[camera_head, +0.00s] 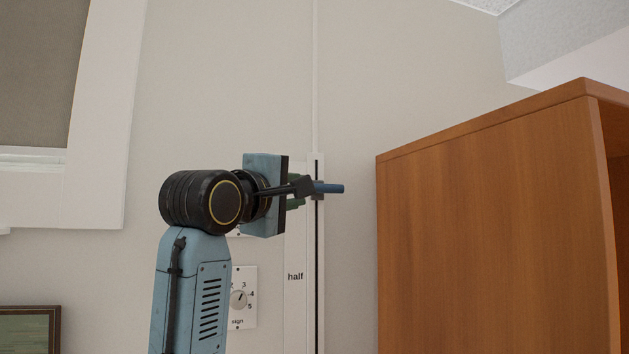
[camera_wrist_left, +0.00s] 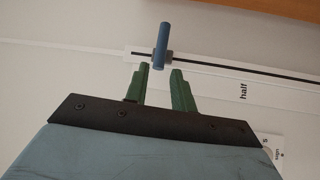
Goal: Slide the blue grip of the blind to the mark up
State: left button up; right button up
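The blue grip (camera_head: 333,188) is a short rod sticking out from a dark vertical slot (camera_head: 317,260) on the wall. It sits near the slot's upper end, and it also shows in the left wrist view (camera_wrist_left: 161,45). My left gripper (camera_head: 304,190) is beside the grip, on its left. In the wrist view its green fingers (camera_wrist_left: 159,78) are apart, with the grip just beyond the gap between their tips and nothing held. The label "half" (camera_head: 295,277) stands lower beside the slot. No "up" label is visible; my gripper covers part of the plate. My right gripper is out of view.
A tall wooden cabinet (camera_head: 490,230) stands close on the right of the slot. A numbered dial panel (camera_head: 243,312) is on the wall at lower left. A window with a dark blind (camera_head: 38,70) is at upper left. The wall above the slot is clear.

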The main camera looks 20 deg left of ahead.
aim_at(321, 189)
pick_arm(q)
jog(key=p+x, duration=0.2)
jog(key=x, duration=0.5)
jog(key=shift+w+p, duration=0.2)
jog(key=shift+p, duration=0.1)
jog(key=shift+c, duration=0.5)
grip_shut()
